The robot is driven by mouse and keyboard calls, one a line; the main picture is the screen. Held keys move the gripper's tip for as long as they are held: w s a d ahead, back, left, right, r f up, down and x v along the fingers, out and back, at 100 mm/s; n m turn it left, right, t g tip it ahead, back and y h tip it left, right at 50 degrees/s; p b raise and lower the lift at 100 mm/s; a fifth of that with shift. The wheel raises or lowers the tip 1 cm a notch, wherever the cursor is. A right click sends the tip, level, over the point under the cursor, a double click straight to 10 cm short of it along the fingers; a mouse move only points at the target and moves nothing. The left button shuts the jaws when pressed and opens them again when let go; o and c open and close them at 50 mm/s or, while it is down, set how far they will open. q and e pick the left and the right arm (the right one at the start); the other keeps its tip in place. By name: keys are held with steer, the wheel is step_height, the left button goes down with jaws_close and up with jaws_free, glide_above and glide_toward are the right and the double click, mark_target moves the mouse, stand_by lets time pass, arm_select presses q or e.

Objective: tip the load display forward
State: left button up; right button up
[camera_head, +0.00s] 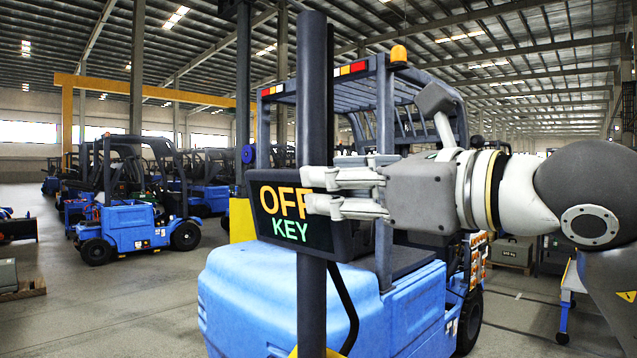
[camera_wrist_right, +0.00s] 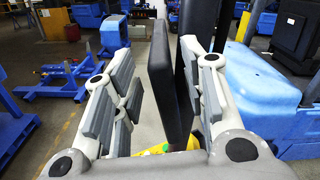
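The load display (camera_head: 268,222) is a dark panel reading OFF in orange and KEY in green. It is mounted by a dark upright post (camera_head: 312,90) in front of a blue forklift. My right gripper (camera_head: 308,191) reaches in from the right, its fingers overlapping the display's right part. In the right wrist view the display shows edge-on as a dark slab (camera_wrist_right: 168,85) between the spread fingers of the open right gripper (camera_wrist_right: 155,95). The slab lies close to the right finger, with a clear gap to the left finger; contact with the right finger cannot be told. My left gripper is out of view.
The blue forklift body (camera_head: 240,290) fills the space below and behind the display. Its overhead guard (camera_head: 345,95) stands above. Other blue forklifts (camera_head: 125,220) are parked at left. A blue floor frame (camera_wrist_right: 55,80) lies left in the wrist view, with open floor around it.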

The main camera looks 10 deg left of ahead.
steer(key=v, duration=0.8)
steer(key=shift+d, duration=0.15)
steer(key=shift+s, duration=0.1)
